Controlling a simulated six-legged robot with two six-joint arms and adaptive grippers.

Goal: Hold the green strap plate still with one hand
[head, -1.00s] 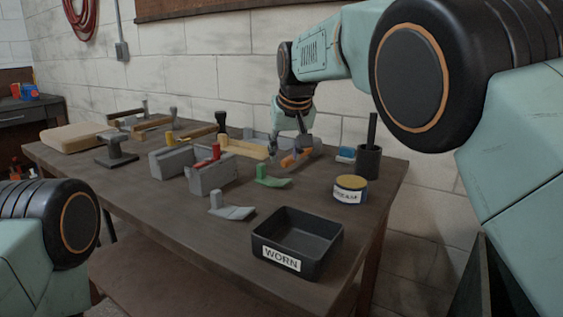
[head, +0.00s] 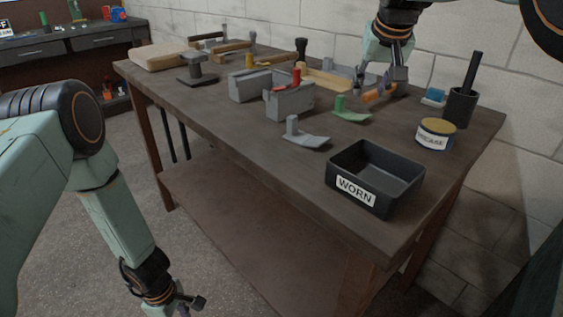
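The green strap plate (head: 350,115) lies on the bench right of centre in the head view, a flat tongue with an upright green stub at one end. No gripper touches it. My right gripper (head: 376,86) is low over the back of the bench, behind the green plate. Its fingers are close to an orange piece (head: 379,93); I cannot tell if they grip it. My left gripper (head: 186,304) hangs low in front of the bench, partly cut off by the bottom edge, apart from every part.
A grey strap plate (head: 305,138) lies nearer the front. Grey blocks (head: 290,101) with a red piece (head: 296,77) stand left of the green plate. The black WORN tray (head: 400,190), grease tin (head: 436,134) and black cup (head: 459,107) stand right. The front left bench top is clear.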

